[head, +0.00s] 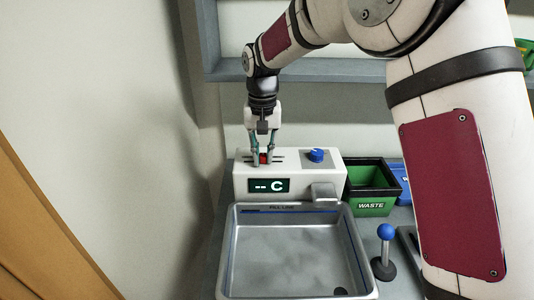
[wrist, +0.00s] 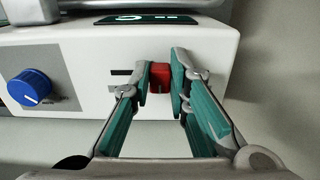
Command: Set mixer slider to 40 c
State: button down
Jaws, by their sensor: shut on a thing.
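The mixer is a white box (head: 300,184) behind the sink basin. Its small display (head: 268,186) reads "-- C". The red slider knob (head: 263,158) is on the box's top; it also shows in the wrist view (wrist: 160,76). My gripper (head: 263,156) points down over the box with its fingers on either side of the red knob, and it is shut on it. In the wrist view my teal-padded fingertips (wrist: 163,84) flank the knob. Dark slot marks run beside the knob. The slider's scale is not readable.
A blue dial (head: 316,155) stands on the box right of the slider. The metal sink basin (head: 365,262) is in front, with a spout above its rim. A green waste bin (head: 371,208) and a blue-knobbed lever (head: 385,234) stand to the right. A wall is close on the left.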

aim_at(263, 157)
jog(key=c, duration=1.5)
grip_release()
jog(key=shift+r, duration=0.1)
notch_tip(263, 157, up, 12)
jog(key=shift+f, duration=0.1)
